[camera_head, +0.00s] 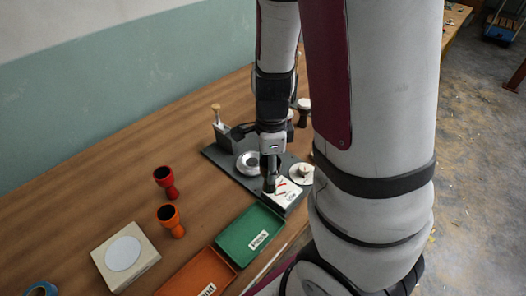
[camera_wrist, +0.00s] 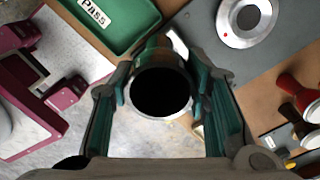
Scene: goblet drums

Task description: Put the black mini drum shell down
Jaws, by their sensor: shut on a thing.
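My gripper (camera_wrist: 165,95) is shut on the black mini drum shell (camera_wrist: 160,117); its teal-lined fingers press on both sides. The shell's round open end, dark inside with a pale rim, faces the wrist camera. In the head view my gripper (camera_head: 270,160) points down over the front part of the grey board (camera_head: 228,165), and the dark shell shows below it, beside a white card with red marks (camera_head: 289,190). I cannot tell whether the shell's lower end touches anything.
A silver round fixture (camera_head: 250,164) sits on the board behind my gripper. A green PASS tray (camera_head: 232,236) and an orange tray (camera_head: 190,275) lie at the front. Bare table lies far left.

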